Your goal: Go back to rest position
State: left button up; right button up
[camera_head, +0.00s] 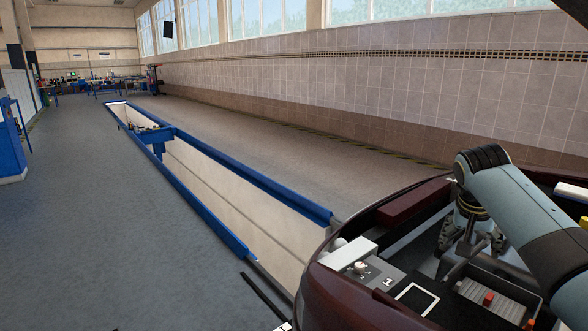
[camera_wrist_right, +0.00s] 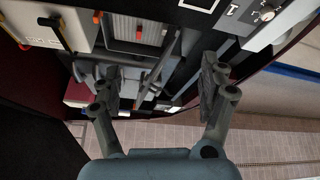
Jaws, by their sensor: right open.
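The sliding jack (camera_head: 157,135) is a blue frame spanning the inspection pit, far off at the left in the head view. My right gripper (camera_head: 470,240) hangs fingers-down at the right, over my own base, far from the jack. In the right wrist view my right gripper (camera_wrist_right: 160,85) has its two fingers wide apart with nothing held between them. Parts of my base show behind and between the fingers. My left gripper is in neither view.
The long pit (camera_head: 235,205) with blue rails (camera_head: 205,217) runs away from my base. The grey floor (camera_head: 95,220) to its left is clear. A tiled wall (camera_head: 400,95) runs along the right. A blue cabinet (camera_head: 10,145) stands at the left edge.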

jog(key=s+a+f+n+y, duration=0.1)
jog(key=s+a+f+n, duration=0.15)
jog(key=s, duration=0.75)
jog(key=s+a+f+n, duration=0.2)
jog(key=s+f, duration=0.2)
jog(key=s, duration=0.7)
jog(key=s+a+r+n+y, duration=0.1)
jog(key=s+a+r+n, duration=0.15)
jog(key=s, duration=0.65)
jog(key=s+a+r+n+y, duration=0.1)
jog(key=s+a+r, duration=0.15)
jog(key=s, duration=0.65)
notch_tip(320, 180, down, 31)
jog(key=s+d+g+b, duration=0.1)
jog(key=d+g+b, duration=0.15)
jog(key=b, duration=0.35)
jog(key=s+d+f+b, duration=0.1)
jog(key=s+f+b, duration=0.4)
jog(key=s+f, duration=1.4)
notch_tip(320, 180, down, 3)
jog(key=shift+s+d+f, duration=0.15)
jog(key=shift+s+f, duration=0.05)
